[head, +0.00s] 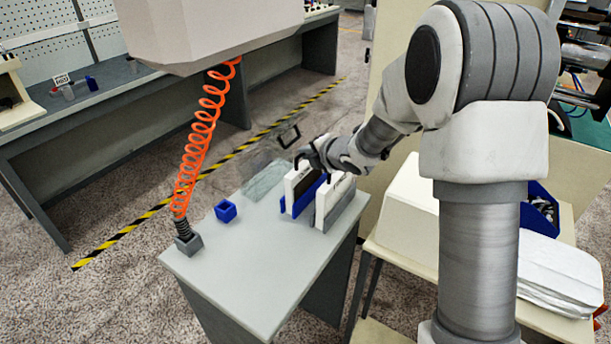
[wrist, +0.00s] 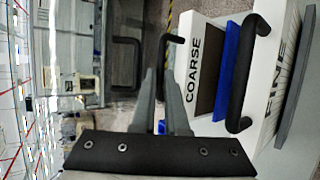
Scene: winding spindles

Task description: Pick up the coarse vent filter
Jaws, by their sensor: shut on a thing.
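The coarse vent filter (head: 291,184) is a white-framed panel with a dark face, standing upright in a blue holder (head: 301,206) on the grey table. Its COARSE lettering shows in the wrist view (wrist: 194,70). My gripper (head: 308,158) is at its top; in the wrist view my fingers (wrist: 163,72) are closed around its black handle (wrist: 174,39), most of which they hide. Just to the right stands a white filter marked FINE (wrist: 279,62), with its own black handle (wrist: 243,75), in a grey holder (head: 345,212).
A clear panel (head: 262,180) with a black handle (head: 289,136) stands behind the coarse filter. A small blue box (head: 226,211) and an orange coiled hose (head: 201,130) are on the table's left side. The front of the table (head: 255,270) is clear.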

